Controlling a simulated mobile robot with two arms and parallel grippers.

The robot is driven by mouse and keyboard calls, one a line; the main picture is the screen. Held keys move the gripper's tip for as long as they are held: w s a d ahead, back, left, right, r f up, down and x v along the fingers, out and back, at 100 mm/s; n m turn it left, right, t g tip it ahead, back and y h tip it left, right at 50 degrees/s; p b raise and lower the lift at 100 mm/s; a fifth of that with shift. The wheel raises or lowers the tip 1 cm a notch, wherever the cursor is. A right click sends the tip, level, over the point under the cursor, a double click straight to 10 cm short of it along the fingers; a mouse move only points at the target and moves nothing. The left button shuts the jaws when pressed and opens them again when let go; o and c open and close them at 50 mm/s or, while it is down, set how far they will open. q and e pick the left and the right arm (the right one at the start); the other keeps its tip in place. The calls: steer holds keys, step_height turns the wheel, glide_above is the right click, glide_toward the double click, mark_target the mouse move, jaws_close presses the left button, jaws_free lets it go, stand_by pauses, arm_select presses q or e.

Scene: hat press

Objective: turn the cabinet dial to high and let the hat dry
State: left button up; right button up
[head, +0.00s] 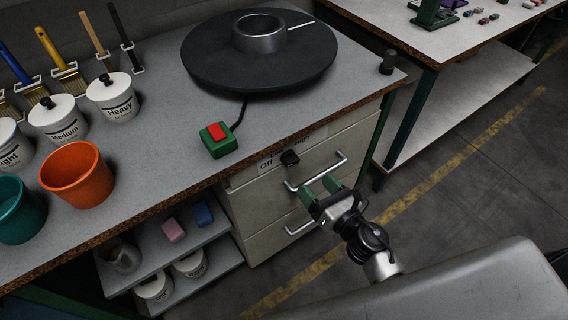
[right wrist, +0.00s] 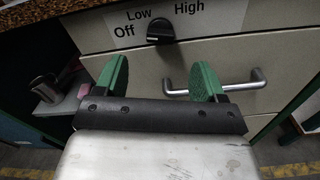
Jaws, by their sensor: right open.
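The black dial (head: 289,158) sits on the front of the cabinet (head: 262,222), on a white label near the top. In the right wrist view the dial (right wrist: 160,31) has "Off" at its left, "Low" above left and "High" at its right. A pale mark shows on the dial's left side, seemingly toward "Off". My right gripper (head: 322,190) has green fingers, open and empty, in front of the drawers below the dial; it also shows in the right wrist view (right wrist: 160,78), apart from the dial. No hat is visible. My left gripper is out of view.
Drawer handles (head: 318,172) stick out close to my right gripper. On the bench (head: 160,150) are a black turntable (head: 210,66), a green box with a red button (head: 218,139), lidded pots and an orange cup (head: 77,174). Floor at the right is clear.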

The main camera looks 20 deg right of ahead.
mark_target(294, 162)
steer(key=p+x, duration=0.1)
steer(key=x, duration=0.7)
steer(key=shift+w+a, duration=0.1)
steer(key=shift+w, duration=0.3)
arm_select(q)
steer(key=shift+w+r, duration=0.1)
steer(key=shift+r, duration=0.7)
arm_select(e)
steer(key=shift+w+a+f, duration=0.1)
steer(key=shift+w+a, duration=0.05)
steer(key=shift+w, duration=0.25)
steer(key=c, duration=0.9)
